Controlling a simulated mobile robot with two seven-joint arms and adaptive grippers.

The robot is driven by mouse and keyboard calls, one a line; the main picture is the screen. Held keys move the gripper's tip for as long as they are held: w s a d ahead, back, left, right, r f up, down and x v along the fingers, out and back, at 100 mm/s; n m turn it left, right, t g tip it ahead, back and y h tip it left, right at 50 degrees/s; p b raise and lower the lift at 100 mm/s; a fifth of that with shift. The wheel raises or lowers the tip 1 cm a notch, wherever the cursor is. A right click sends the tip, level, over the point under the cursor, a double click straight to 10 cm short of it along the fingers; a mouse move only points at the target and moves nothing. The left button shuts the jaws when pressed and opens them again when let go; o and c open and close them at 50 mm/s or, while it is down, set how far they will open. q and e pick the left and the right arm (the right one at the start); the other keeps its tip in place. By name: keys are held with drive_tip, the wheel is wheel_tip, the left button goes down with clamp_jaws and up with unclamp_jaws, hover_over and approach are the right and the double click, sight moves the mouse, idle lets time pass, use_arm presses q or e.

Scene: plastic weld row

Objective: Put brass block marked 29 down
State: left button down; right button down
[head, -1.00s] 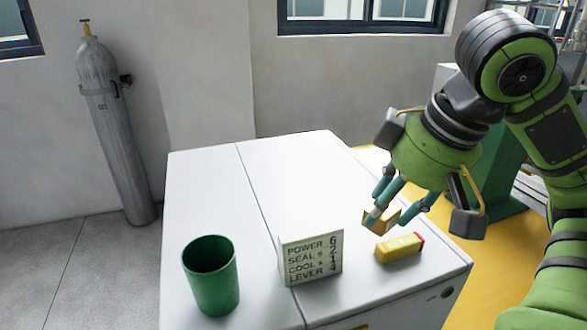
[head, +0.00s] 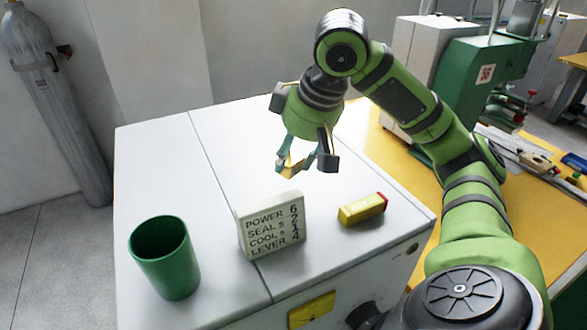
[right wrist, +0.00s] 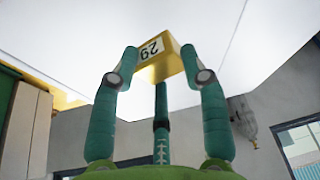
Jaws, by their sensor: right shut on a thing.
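My right gripper (head: 297,166) is shut on the brass block (head: 291,169). It holds the block over the white cabinet top (head: 215,190), behind the sign. I cannot tell from the head view whether the block touches the surface. In the right wrist view the brass block (right wrist: 162,65) sits between the fingertips of the gripper (right wrist: 158,72), with a white label reading 29 upside down. The white surface fills the background beyond it. My left gripper is not in view.
A white sign (head: 272,226) with POWER, SEAL, COOL and LEVER stands near the front. A green cup (head: 165,260) is to its left, a yellow box with a red end (head: 362,209) to its right. The cabinet top's far left part is clear.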

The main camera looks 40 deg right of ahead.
sight(297, 164)
wheel_tip(297, 164, down, 4)
drive_tip(key=shift+r+b, duration=0.25)
drive_tip(key=shift+b, duration=0.3)
drive_tip(key=shift+d+f, duration=0.1)
drive_tip(key=shift+f, duration=0.05)
drive_tip(key=c, duration=0.6)
unclamp_jaws()
drive_tip(key=p+v, duration=0.4)
drive_tip(key=v, duration=0.8)
drive_tip(key=shift+s, duration=0.1)
